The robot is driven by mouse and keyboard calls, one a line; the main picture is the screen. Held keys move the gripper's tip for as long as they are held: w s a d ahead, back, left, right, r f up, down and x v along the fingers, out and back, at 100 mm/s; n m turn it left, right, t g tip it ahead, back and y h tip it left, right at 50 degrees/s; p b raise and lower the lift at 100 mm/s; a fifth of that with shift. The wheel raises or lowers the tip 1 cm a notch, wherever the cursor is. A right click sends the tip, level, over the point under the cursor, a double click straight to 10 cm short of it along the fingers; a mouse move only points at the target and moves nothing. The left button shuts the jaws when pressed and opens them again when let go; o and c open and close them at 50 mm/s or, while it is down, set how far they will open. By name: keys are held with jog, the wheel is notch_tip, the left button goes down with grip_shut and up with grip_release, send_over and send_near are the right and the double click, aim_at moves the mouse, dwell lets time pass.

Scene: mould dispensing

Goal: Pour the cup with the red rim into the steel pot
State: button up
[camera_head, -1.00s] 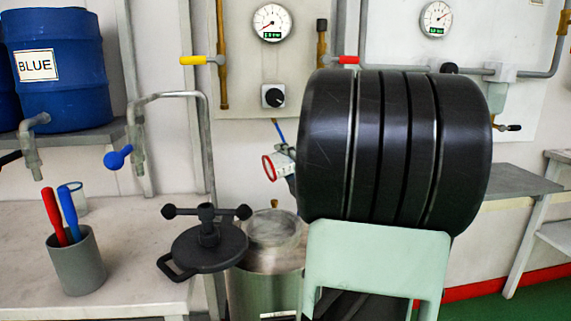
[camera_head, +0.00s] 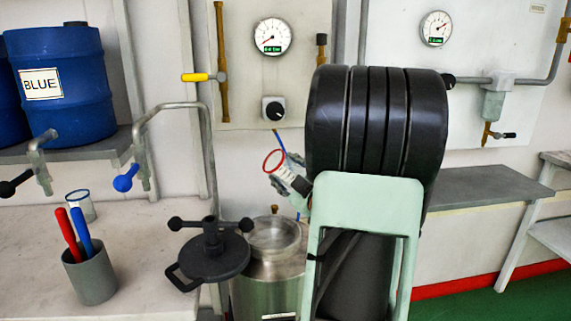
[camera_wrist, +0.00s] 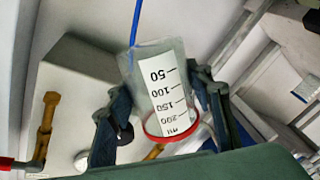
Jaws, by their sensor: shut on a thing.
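The cup with the red rim (camera_head: 273,160) is clear with a white measuring scale. My gripper (camera_head: 290,182) is shut on it. In the head view the cup leans, its rim up and to the left. In the wrist view the cup (camera_wrist: 163,92) sits between both fingers of my gripper (camera_wrist: 160,100), with the rim towards me; no contents can be made out. The steel pot (camera_head: 262,296) stands below the cup in the picture, its round top uncovered.
A black clamp lid (camera_head: 215,255) lies left of the pot's mouth. On the left bench are a blue-rimmed cup (camera_head: 80,208) and a grey holder (camera_head: 92,278) with red and blue handled tools. A blue barrel (camera_head: 62,90) and taps are above. Gauges and pipes line the back wall.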

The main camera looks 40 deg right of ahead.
jog(key=m+p, duration=0.2)
jog(key=m, duration=0.1)
jog(key=r+m+p, duration=0.1)
jog(key=m+p, duration=0.1)
jog(key=m, duration=0.1)
jog(key=m+p, duration=0.2)
jog(key=m, duration=0.1)
dwell(0.6)
